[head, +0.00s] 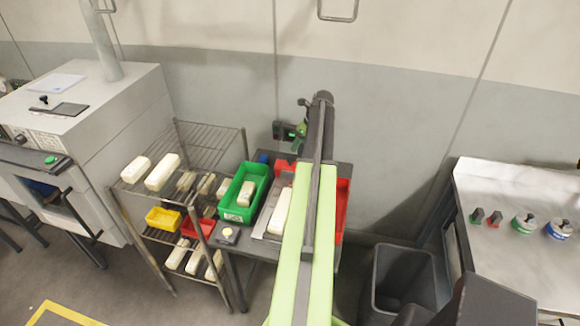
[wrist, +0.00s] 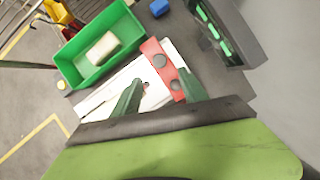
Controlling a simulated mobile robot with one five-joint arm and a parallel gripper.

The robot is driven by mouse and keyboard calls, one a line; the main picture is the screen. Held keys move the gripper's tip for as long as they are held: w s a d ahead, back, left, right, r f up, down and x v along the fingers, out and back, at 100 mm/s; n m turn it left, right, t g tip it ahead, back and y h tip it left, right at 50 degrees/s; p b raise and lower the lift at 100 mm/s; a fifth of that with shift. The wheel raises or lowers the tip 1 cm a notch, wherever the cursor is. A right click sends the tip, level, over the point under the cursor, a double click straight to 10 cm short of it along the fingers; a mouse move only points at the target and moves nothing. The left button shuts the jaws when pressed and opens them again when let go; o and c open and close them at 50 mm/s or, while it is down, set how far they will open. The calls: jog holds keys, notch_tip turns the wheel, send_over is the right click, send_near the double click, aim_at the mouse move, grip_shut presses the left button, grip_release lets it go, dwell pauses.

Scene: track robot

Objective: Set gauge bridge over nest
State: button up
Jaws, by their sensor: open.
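The red gauge bridge (wrist: 158,62), a bar with round grey spots, shows in the wrist view across the far end of a pale plate. The pale plate (wrist: 92,103), apparently the nest area, lies under and left of it. My gripper (wrist: 160,84) is open, its two dark green fingers on either side of the red bar's near part. I cannot tell whether they touch it. In the head view a long cream block (head: 281,210) lies on the grey plate; red parts (head: 284,166) show behind it. My arm hides the gripper and much of the bench there.
A green bin (wrist: 72,67) with a cream block stands left of the plate; a small blue block (wrist: 159,8) lies beyond. A dark box with green strips (wrist: 243,42) is at the right. A wire rack (head: 185,150) stands left of the bench, a grey bin (head: 402,277) right.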

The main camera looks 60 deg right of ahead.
aim_at(291, 158)
jog(key=b+x, duration=0.8)
jog(key=x, duration=0.2)
jog(key=shift+f, duration=0.25)
jog(key=shift+r, duration=0.1)
grip_shut()
dwell(0.6)
